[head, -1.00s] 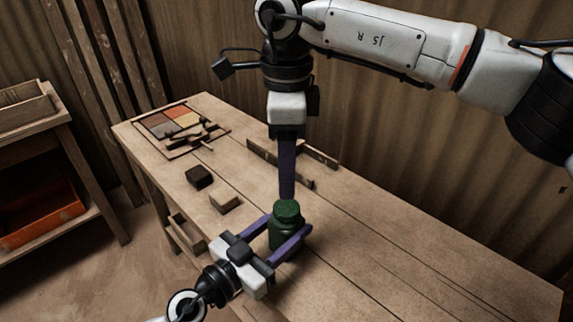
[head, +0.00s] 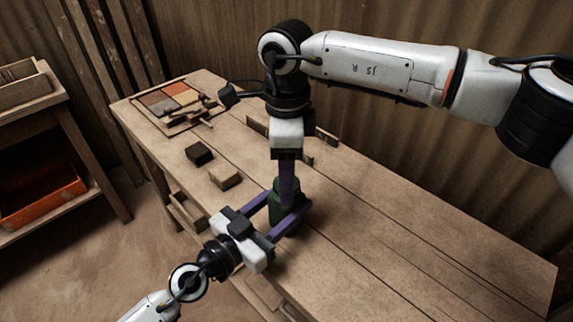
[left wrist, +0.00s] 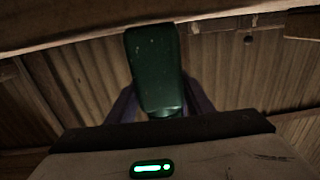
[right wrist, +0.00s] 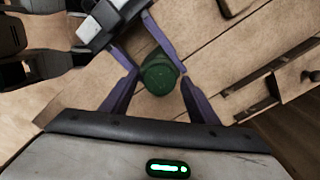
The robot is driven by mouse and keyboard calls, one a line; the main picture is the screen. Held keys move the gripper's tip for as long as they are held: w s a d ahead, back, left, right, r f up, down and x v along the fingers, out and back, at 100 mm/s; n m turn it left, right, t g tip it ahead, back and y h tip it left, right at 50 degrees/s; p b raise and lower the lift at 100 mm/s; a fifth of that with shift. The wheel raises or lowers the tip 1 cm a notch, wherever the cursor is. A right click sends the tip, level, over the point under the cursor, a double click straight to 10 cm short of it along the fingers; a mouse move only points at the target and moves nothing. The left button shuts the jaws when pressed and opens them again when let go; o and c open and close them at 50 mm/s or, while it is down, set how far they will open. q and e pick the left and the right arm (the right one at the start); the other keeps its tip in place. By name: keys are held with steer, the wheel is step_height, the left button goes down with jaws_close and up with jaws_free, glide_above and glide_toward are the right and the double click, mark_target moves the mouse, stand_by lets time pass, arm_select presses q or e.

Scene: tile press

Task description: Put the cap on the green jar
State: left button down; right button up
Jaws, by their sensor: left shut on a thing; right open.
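The green jar (head: 276,210) stands upright on the workbench, partly hidden by my fingers. It also shows in the left wrist view (left wrist: 155,65). My left gripper (head: 288,203) is shut on the jar's sides. A round green cap (right wrist: 159,75) shows from above in the right wrist view. It appears to rest on the jar's top; I cannot tell how firmly it sits. My right gripper (head: 288,190) points straight down over the jar. It is open, with its purple fingers on either side of the cap.
A dark block (head: 199,153) and a lighter block (head: 224,176) lie left of the jar. A tray of coloured tiles (head: 171,99) is at the bench's far left end. Wooden strips stand behind the right gripper. The bench's right part is clear.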

steer(key=c, duration=1.1)
steer(key=o, duration=1.2)
steer(key=shift+o, duration=0.2)
steer(key=shift+r, duration=0.1)
step_height(320, 180, up, 12)
